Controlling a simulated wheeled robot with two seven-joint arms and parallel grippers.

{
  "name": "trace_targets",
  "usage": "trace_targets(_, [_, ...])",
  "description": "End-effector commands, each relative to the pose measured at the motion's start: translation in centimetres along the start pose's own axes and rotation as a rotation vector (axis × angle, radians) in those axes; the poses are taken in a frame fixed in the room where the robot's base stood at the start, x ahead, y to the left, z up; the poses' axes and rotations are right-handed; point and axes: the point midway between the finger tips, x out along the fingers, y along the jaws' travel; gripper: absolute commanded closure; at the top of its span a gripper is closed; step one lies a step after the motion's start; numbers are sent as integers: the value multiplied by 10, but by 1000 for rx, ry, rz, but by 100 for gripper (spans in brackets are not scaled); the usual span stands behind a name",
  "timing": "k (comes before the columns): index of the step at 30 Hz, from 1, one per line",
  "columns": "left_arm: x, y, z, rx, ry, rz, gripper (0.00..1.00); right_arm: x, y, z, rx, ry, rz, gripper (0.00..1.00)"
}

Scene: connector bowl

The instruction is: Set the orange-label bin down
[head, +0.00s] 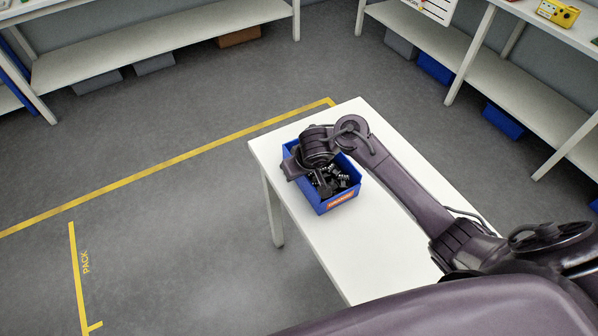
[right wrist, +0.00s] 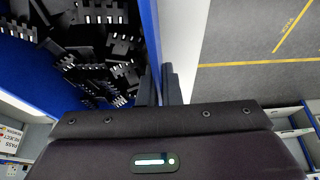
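The blue bin (head: 321,207) is at the far left part of the white table, full of black connectors (head: 333,181). Its orange label (head: 341,199) faces the front right. I cannot tell whether its base touches the tabletop or hangs just above it. My right gripper (head: 295,168) is at the bin's left rim, partly hidden by its own wrist. In the right wrist view its fingers (right wrist: 160,82) are close together on either side of the blue wall (right wrist: 151,38), shut on it. My left gripper is not in view.
The white table (head: 352,255) is bare in front of the bin and along its right side. Its left edge is close to the bin. Yellow floor lines (head: 165,163) and a PACK marking (head: 86,262) lie to the left. Shelves (head: 160,45) stand at the back.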

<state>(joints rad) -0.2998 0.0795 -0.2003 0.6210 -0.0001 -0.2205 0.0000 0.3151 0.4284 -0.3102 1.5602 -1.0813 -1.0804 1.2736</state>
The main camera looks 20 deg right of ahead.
Motion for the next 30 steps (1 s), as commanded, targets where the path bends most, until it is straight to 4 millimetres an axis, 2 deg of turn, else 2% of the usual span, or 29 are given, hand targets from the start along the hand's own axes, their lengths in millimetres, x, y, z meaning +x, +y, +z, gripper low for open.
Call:
trace_targets(7, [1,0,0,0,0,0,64,2,0,0,0,3,0,100])
trace_targets(9, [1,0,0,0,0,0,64,3,0,1,0,-1,0,89])
trace_targets(13, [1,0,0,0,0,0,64,3,0,1,0,-1,0,74])
trace_targets(22, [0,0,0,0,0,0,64,0,0,0,0,1,0,74])
trace_targets(26, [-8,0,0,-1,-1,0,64,-14,-1,-2,1,1,-3,74])
trace_targets(30, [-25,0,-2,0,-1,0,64,-45,-1,-4,0,2,-3,74])
